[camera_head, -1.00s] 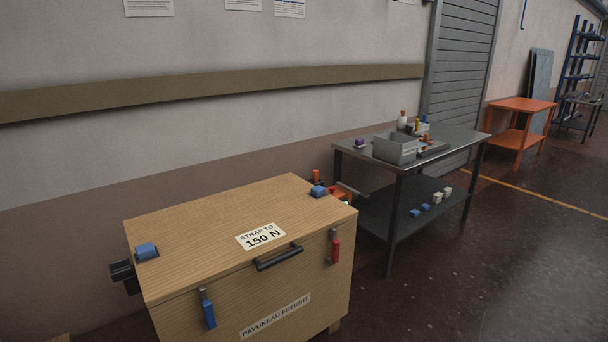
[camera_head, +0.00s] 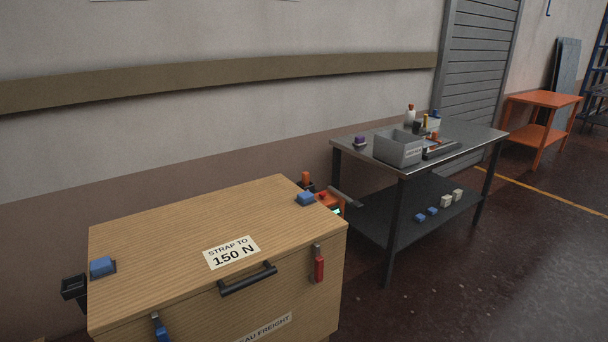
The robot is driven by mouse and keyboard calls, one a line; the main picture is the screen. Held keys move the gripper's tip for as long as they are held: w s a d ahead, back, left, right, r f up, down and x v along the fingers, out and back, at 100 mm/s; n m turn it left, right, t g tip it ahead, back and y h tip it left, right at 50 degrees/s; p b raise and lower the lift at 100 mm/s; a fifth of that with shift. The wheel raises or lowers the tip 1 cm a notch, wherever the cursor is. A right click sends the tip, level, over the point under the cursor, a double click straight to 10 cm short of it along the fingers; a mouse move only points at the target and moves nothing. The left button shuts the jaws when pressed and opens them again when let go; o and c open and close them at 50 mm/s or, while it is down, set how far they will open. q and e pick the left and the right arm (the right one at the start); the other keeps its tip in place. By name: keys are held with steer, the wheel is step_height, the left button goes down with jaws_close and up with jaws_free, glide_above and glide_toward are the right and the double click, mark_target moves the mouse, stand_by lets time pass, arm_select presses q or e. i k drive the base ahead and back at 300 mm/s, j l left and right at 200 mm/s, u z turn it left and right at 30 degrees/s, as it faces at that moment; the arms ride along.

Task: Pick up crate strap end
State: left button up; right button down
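A wooden crate (camera_head: 160,235) stands at the lower left, its lid marked "STRAP TO 150 N". Blue pieces sit on its lid at the left edge (camera_head: 102,267) and at the far right corner (camera_head: 306,198). The front has a black handle (camera_head: 248,279), a red-handled latch (camera_head: 319,266) and a blue-handled latch (camera_head: 160,328). A black bracket (camera_head: 74,287) sticks out at the crate's left side. I cannot make out a loose strap end.
A grey metal table (camera_head: 470,140) stands to the right, with a grey bin (camera_head: 398,148), bottles and small blocks. An orange table (camera_head: 546,99) is farther right. Open floor (camera_head: 480,280) lies front right.

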mark_target(305, 175)
steer(key=i+l, duration=0.25)
steer(key=i+l+u, duration=0.1)
steer(key=i+l, duration=0.15)
steer(key=l, duration=0.2)
steer(key=i+l, duration=0.25)
steer(key=l, duration=0.15)
steer(key=i+l+u, duration=0.15)
steer(key=i+l, duration=0.3)
steer(key=l, duration=0.3)
steer(key=i+l+u, duration=0.1)
steer(key=l, duration=0.3)
steer(key=i+l, duration=0.3)
steer(key=i+l+u, duration=0.05)
steer(key=l, duration=0.05)
